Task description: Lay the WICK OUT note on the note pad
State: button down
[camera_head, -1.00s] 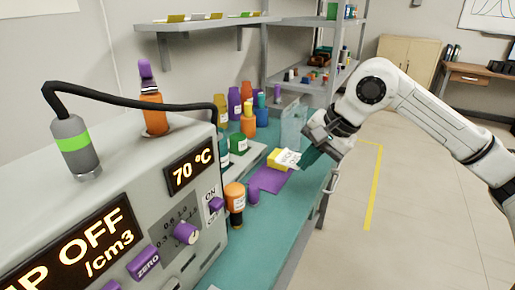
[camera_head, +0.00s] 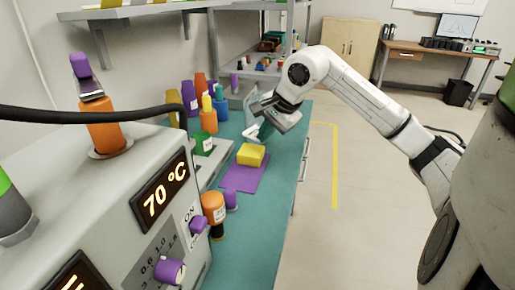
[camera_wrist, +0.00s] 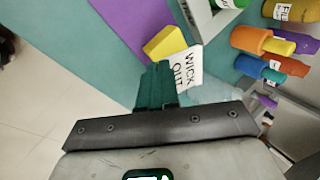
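The white WICK OUT note (camera_wrist: 189,68) is at the teal fingertips of my gripper (camera_wrist: 158,84) in the wrist view, its lettering facing the camera. My gripper is shut on it. In the head view, the note (camera_head: 252,132) shows as a small white sheet below my gripper (camera_head: 262,124), just behind the yellow note pad (camera_head: 250,155). The pad is a yellow block on a purple mat (camera_head: 240,180); in the wrist view the pad (camera_wrist: 164,43) is beside the note, partly covered by it. I cannot tell whether the note touches the pad.
Bottles, including a green one (camera_head: 202,144), stand left of the pad. An orange bottle (camera_head: 214,207) and the grey machine (camera_head: 140,215) are nearer. The teal bench (camera_head: 285,150) is clear right of the mat; floor lies beyond its edge.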

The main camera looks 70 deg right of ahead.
aim_at(254, 157)
jog(key=x, duration=0.2)
jog(key=d+x, duration=0.1)
jog(key=x, duration=0.1)
jog(key=shift+w, duration=0.3)
jog(key=shift+d+f, duration=0.1)
jog(key=shift+f, duration=1.55)
jog(key=shift+f+b, duration=0.25)
jog(key=shift+b, duration=0.05)
jog(key=c, duration=1.4)
grip_release()
jog(key=shift+r, duration=0.1)
jog(key=shift+r, duration=0.15)
jog(key=shift+r+p, duration=0.3)
jog(key=v, duration=1.1)
jog(key=shift+s+r, duration=0.1)
jog(key=shift+r, duration=0.05)
